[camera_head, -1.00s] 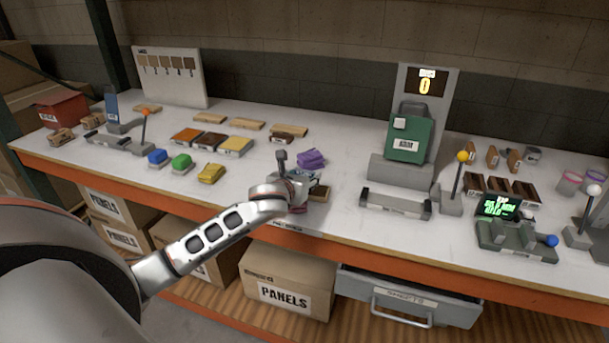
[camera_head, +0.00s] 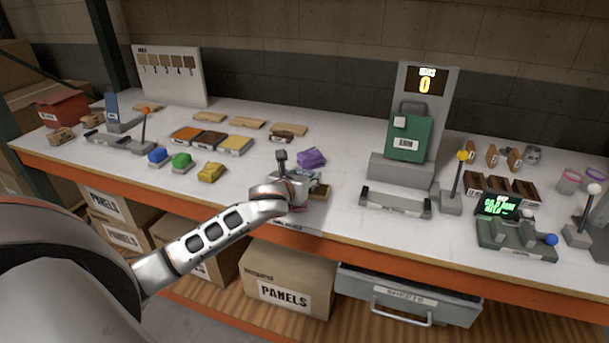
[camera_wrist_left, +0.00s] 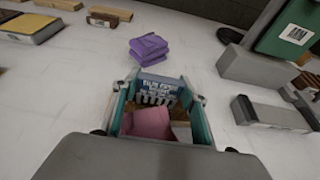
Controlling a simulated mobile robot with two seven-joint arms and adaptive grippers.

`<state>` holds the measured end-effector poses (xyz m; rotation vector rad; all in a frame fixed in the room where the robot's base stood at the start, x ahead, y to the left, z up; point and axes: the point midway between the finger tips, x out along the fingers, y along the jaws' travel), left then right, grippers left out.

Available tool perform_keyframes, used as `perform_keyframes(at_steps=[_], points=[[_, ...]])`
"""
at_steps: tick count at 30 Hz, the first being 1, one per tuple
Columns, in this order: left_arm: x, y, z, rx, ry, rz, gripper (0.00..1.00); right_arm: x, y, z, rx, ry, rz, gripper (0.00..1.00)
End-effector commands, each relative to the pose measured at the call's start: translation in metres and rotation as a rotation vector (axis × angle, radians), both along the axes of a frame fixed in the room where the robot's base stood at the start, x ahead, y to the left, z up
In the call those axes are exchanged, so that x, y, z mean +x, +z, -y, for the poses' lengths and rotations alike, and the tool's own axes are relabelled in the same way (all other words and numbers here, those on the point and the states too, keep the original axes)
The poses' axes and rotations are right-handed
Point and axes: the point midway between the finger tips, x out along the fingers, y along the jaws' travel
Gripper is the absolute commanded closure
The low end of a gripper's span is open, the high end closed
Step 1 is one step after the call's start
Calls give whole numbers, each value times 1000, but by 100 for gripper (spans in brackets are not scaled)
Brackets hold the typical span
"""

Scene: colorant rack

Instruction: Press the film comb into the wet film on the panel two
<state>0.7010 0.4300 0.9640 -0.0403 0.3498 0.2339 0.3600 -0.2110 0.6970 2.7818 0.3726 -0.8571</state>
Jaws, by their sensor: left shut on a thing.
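My left gripper (camera_head: 306,186) is low over the front middle of the bench. In the left wrist view, its two teal-padded fingers (camera_wrist_left: 158,108) are shut on the film comb (camera_wrist_left: 158,86), a blue-grey plate with lettering and pale teeth. A brown panel (camera_head: 320,192) shows beside the gripper in the head view. In the wrist view, a pink patch (camera_wrist_left: 150,123) and brown and pale surfaces lie below the comb, between the fingers. The gripper hides much of the panel, and I cannot tell whether the teeth touch the film. My right gripper is not in view.
A folded purple cloth (camera_head: 311,158) lies just behind the gripper. A yellow block (camera_head: 211,172) lies to the left. A grey stand with a green block (camera_head: 408,138) and a low grey fixture (camera_head: 395,204) stand to the right. The bench's orange front edge (camera_head: 345,237) is close.

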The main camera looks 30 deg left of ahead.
Motion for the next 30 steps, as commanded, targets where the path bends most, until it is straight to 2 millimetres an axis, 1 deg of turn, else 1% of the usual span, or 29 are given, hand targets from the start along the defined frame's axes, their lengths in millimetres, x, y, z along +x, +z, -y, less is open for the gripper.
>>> perform_keyframes(at_steps=[3, 9, 25, 30], points=[[0, 12, 0, 2, -1, 1, 78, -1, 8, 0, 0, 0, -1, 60], [0, 26, 0, 0, -1, 2, 78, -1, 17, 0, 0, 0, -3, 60], [1, 63, 0, 1, -1, 4, 78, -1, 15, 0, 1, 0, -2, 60], [0, 69, 0, 1, 0, 3, 78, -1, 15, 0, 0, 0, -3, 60]])
